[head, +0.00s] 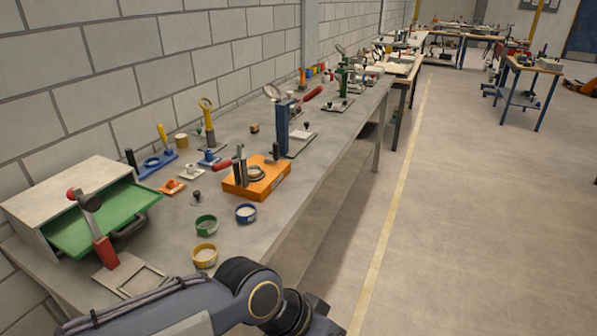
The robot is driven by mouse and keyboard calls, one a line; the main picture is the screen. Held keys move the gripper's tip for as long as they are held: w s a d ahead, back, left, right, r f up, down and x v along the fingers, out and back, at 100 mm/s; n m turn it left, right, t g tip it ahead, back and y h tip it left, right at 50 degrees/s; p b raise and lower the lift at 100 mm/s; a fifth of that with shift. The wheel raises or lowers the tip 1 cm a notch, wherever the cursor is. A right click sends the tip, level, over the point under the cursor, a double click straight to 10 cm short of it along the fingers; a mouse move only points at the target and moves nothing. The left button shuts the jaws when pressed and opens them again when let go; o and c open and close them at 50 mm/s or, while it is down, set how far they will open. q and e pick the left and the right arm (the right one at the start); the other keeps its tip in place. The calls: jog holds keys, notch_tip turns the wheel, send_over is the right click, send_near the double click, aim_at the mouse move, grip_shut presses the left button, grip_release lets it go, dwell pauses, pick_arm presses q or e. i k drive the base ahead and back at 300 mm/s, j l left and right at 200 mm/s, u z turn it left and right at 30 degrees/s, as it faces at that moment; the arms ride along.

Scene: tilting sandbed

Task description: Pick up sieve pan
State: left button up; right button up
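Three small round open pans stand on the grey workbench near its front edge: a green one (206,225), a blue one (246,213) and a yellow one (205,256) with pale contents. A metal ring or dish (256,172) sits on an orange block (257,181) behind them. I cannot tell which of these is the sieve pan. One of my arms crosses the bottom of the view, in front of the bench, apart from the pans in the picture. Neither gripper's fingers are in view.
A pale cabinet with a pulled-out green tray (104,222) stands at the left. A red-handled lever tool (105,250) and a thin square frame (131,276) are in front of it. A blue upright stand (282,127) rises farther back. Floor (440,220) to the right is clear.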

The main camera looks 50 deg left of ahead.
aim_at(255, 170)
jog(key=i+l+u, duration=0.15)
jog(key=i+u, duration=0.15)
jog(key=i, duration=0.15)
jog(key=i+l+u, duration=0.3)
jog(key=i, duration=0.15)
jog(key=i+u, duration=0.15)
jog(key=u, duration=0.3)
jog(key=i+u, duration=0.2)
jog(key=u, duration=0.2)
jog(key=i+l+u, duration=0.1)
jog(key=u, duration=0.35)
jog(key=i+l+u, duration=0.15)
jog(key=u, duration=0.25)
jog(key=i+l+u, duration=0.2)
jog(key=u, duration=0.25)
jog(key=i+l+u, duration=0.15)
jog(key=u, duration=0.25)
jog(key=i+l+u, duration=0.15)
jog(key=u, duration=0.25)
jog(key=i+l+u, duration=0.1)
jog(key=l+u, duration=0.15)
jog(key=u, duration=0.15)
jog(key=i+l+u, duration=0.1)
jog(key=l+u, duration=0.45)
jog(key=u, duration=0.25)
